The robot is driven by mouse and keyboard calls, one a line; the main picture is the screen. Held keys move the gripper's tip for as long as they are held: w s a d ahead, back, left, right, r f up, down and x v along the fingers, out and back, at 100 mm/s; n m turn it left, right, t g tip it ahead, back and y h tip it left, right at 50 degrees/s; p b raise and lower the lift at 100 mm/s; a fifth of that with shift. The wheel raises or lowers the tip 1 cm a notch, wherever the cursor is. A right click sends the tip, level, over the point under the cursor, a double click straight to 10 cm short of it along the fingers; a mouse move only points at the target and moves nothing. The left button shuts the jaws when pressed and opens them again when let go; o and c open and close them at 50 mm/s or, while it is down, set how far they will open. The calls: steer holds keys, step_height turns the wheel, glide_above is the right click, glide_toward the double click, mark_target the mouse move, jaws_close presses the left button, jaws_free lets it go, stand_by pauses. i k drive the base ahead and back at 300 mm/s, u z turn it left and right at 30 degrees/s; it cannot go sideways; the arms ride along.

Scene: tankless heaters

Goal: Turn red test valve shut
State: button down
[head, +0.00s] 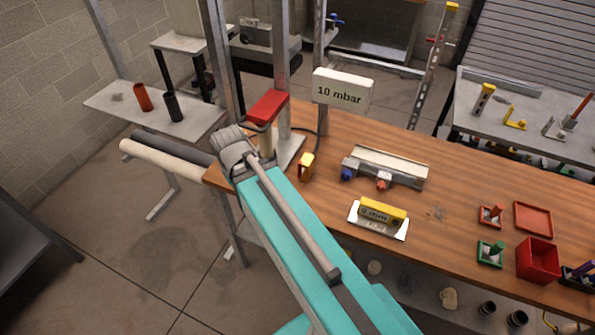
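Several red parts could be the test valve, and I cannot tell which one is. A small red knob (383,184) sits beside a blue knob (347,174) on the front of a grey unit (405,171) on the wooden bench. A red lever (436,41) shows on the perforated upright at the back, with a blue lever (336,20) on another post to its left. A red block (267,106) stands by the posts at the bench's left end. No handle's open or shut position is readable. My teal arm reaches to the bench's left end; my gripper's fingers do not show.
A white sign (343,91) reads "10 mbar". A yellow block (382,211) lies on a white plate, with a yellow device (306,167) to its left. Red and green trays and a red bin (538,262) occupy the right. The bench (455,190) has bare wood between them.

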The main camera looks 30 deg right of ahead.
mark_target(300, 169)
steer(key=k, duration=1.7)
steer(key=z, duration=0.45)
steer(key=i, duration=1)
steer(key=u, duration=0.1)
